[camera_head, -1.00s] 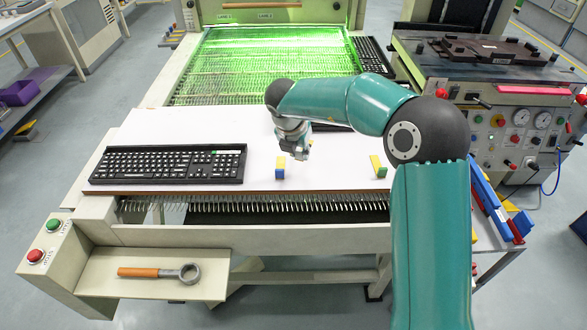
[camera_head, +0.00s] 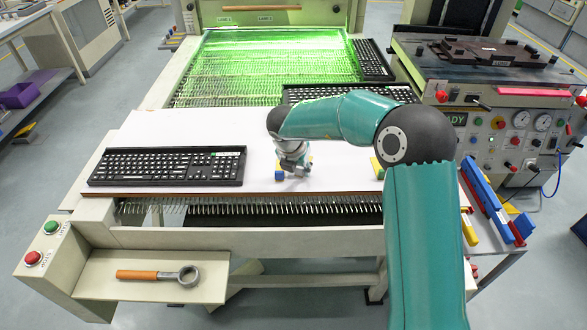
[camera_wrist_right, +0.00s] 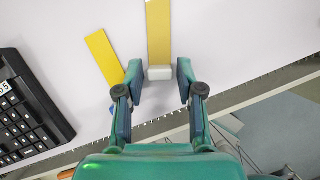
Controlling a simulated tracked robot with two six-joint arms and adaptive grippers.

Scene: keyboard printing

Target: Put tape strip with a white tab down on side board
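The yellow tape strip with a white tab (camera_wrist_right: 158,72) lies on the white work surface in the right wrist view. My right gripper (camera_wrist_right: 158,68) is open, with its fingertips on either side of the white tab and gaps between. I cannot tell whether the fingers are at the tab's height. In the head view my right gripper (camera_head: 293,167) is low over the white surface and hides most of this strip. Another yellow strip (camera_wrist_right: 104,55) with a blue tab lies to its left. My left gripper is not in view.
A black keyboard (camera_head: 167,167) lies left on the white surface (camera_head: 180,126); another lies behind my arm. A further strip (camera_head: 377,168) lies to the right, partly hidden by my arm. A wooden-handled tool (camera_head: 157,274) lies front left.

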